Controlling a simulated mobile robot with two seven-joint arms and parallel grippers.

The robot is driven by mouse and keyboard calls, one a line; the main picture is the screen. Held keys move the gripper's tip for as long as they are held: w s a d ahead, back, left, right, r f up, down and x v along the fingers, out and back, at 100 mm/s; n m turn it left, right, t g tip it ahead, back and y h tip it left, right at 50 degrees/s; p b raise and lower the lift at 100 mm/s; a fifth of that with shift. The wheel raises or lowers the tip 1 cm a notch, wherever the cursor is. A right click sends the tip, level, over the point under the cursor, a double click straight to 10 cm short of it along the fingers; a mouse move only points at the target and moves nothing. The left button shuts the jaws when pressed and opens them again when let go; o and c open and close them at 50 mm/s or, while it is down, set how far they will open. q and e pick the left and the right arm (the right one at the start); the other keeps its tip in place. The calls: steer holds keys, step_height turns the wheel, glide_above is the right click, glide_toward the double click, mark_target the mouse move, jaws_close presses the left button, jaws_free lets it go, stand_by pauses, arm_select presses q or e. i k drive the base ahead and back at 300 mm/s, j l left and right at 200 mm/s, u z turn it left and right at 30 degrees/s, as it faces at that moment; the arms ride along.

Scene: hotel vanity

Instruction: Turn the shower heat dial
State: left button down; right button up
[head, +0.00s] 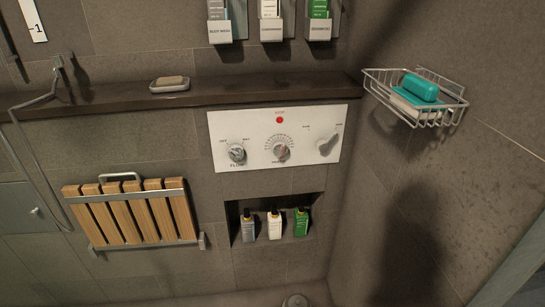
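A white control panel (262,165) is fixed to the tiled wall near the middle of the head view. It carries a left knob (236,153) with a scale, a middle dial (282,152) ringed by graduated marks, and a dark lever-like knob (328,146) at the right. A red light (280,120) sits above the middle dial. The lettering is too small to tell surely which one is the heat dial. Neither of my grippers shows in this view.
A dark ledge (225,91) with a soap dish (170,87) runs above the panel. A wire basket (432,119) juts from the right wall. A slatted folding seat (132,212) is at lower left. A niche (262,234) below holds bottles. The space before the panel looks clear.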

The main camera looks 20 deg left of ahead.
mark_target(280, 149)
steer(key=k+l+u, duration=0.4)
steer(key=k+u, duration=0.2)
steer(key=i+u, duration=0.1)
steer(key=u, duration=0.3)
steer(key=i+j, duration=0.15)
steer(key=i, duration=1.65)
